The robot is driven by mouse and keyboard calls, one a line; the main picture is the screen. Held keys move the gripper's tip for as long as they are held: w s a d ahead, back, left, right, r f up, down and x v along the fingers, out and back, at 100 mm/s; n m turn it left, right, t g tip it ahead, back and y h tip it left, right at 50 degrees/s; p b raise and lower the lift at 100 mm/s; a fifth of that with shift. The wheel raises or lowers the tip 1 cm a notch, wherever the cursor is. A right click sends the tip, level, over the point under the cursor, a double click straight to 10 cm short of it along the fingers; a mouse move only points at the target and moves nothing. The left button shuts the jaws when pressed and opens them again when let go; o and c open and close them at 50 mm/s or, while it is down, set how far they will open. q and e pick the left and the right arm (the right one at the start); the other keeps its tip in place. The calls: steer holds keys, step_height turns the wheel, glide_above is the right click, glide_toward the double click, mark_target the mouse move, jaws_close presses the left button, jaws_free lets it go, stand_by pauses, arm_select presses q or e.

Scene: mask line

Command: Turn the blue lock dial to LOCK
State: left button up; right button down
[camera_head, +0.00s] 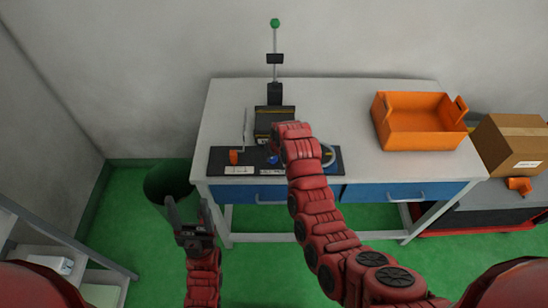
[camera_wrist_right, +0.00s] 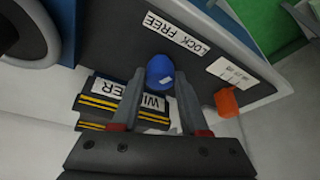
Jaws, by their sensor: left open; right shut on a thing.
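The blue lock dial (camera_wrist_right: 160,72) sits on the dark panel (camera_wrist_right: 110,45), beside a white label reading LOCK and FREE (camera_wrist_right: 173,32). My right gripper (camera_wrist_right: 158,90) is shut on the dial, one fingertip on each side of it. I cannot tell which word the dial points to. In the head view a bit of the dial (camera_head: 272,159) shows beside my right arm, which hides the right gripper there. My left gripper (camera_head: 188,212) is open and empty, low in front of the table's left end.
An orange knob (camera_head: 233,157) stands left of the dial on the panel. Behind is a machine marked WINDER (camera_wrist_right: 142,95) with a green-topped pole (camera_head: 275,55). An orange crate (camera_head: 420,135) stands at the table's right. A dark green bin (camera_head: 168,183) stands beside the table's left end.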

steer(key=m+b, duration=0.1)
steer(key=m+h+b, duration=0.1)
steer(key=shift+a+f+m, duration=0.1)
steer(key=shift+f+m, duration=0.15)
steer(key=shift+m, duration=0.05)
steer(key=shift+r+m+h+b, duration=0.2)
steer(key=shift+m+h+b, duration=0.3)
steer(key=shift+m+b, duration=0.75)
steer(key=shift+c, duration=2.1)
jaws_free()
steer(key=shift+r, duration=0.1)
